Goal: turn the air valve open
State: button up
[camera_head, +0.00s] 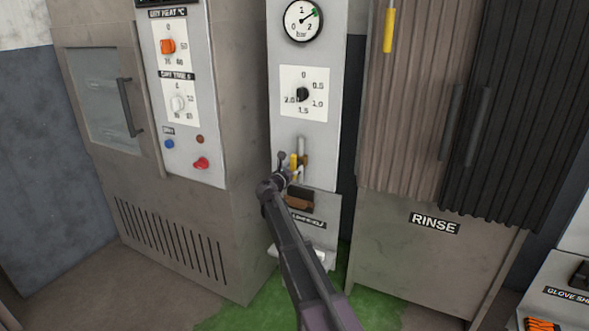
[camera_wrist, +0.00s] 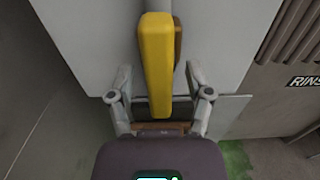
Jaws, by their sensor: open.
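The air valve's yellow lever (camera_wrist: 156,65) stands out from the grey panel in the wrist view, long and running up and down the picture. A brown-orange part (camera_wrist: 178,42) shows just behind its right side. My gripper (camera_wrist: 158,80) is open, with one finger on each side of the lever's lower part and a visible gap on both sides. In the head view my gripper (camera_head: 291,166) is at the lower part of the panel, and only a small piece of the yellow lever (camera_head: 294,161) shows; the rest is hidden.
Above the valve are a round bar gauge (camera_head: 302,21) and a black pressure knob (camera_head: 302,94). A dryer cabinet (camera_head: 190,220) stands close on the left. The rinse cabinet (camera_head: 435,250) stands on the right. A brown block (camera_head: 300,199) sits just below my gripper.

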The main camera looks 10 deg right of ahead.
jog(key=v, duration=1.2)
jog(key=shift+d, duration=0.1)
jog(key=s+d+f+m+g+y, duration=0.1)
jog(key=s+d+f+m+g, duration=0.45)
jog(key=s+m, duration=0.25)
jog(key=s+d+f+m+g+y, duration=0.1)
jog(key=s+d+f+m+g, duration=0.3)
jog(key=s+d+f+m, duration=0.35)
jog(key=s+a+f+m+g+y, duration=0.2)
jog(key=s+m+y, duration=0.1)
jog(key=s+m, duration=0.3)
jog(key=s+a+f+m+g+y+p, duration=0.1)
jog(key=s+a+m+y, duration=0.15)
jog(key=s, duration=0.45)
jog(key=s+a+f+m+g+y, duration=0.1)
jog(key=s+f+m+g+y, duration=0.15)
jog(key=s+m, duration=0.35)
notch_tip(320, 180, up, 26)
jog(key=n+p, duration=0.1)
jog(key=p, duration=2.4)
jog(key=shift+s+y, duration=0.3)
jog(key=shift+s, duration=0.2)
